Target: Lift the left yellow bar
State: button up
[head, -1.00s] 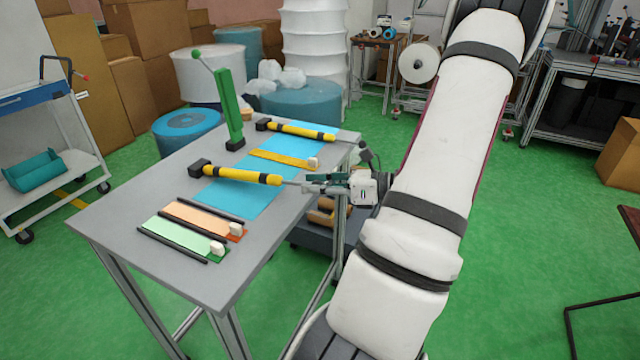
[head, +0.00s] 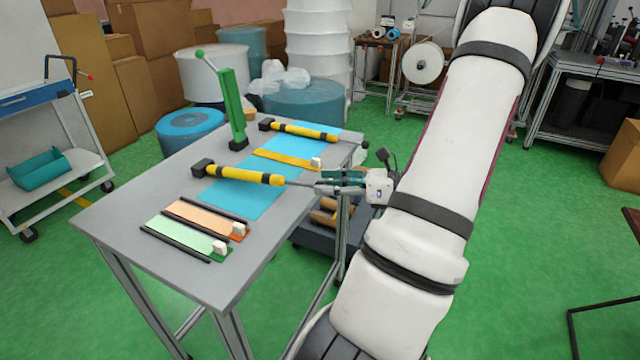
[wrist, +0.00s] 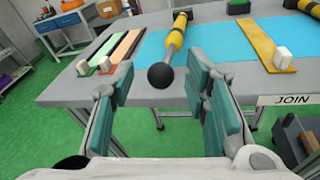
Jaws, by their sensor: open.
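The left yellow bar (head: 245,175) lies on the table, its inner end in a black block. A thin metal rod runs from its near end to a black ball knob (wrist: 160,76). My gripper (head: 320,184) is at the table's right edge, at the rod's end. In the wrist view my gripper (wrist: 158,82) is open, with teal pads on either side of the knob. The pads appear apart from it; the exact depth is unclear. A second yellow bar (head: 305,131) lies farther back on the table.
The grey table (head: 150,205) carries a blue mat (head: 220,198), an orange-yellow strip (head: 285,158), a green lever stand (head: 234,110), and green and orange strips with white blocks at the near side. A JOIN label (wrist: 292,100) is on the table's front edge.

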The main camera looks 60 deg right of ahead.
jog(key=v, duration=0.9)
jog(key=shift+s, duration=0.15)
jog(key=shift+r, duration=0.1)
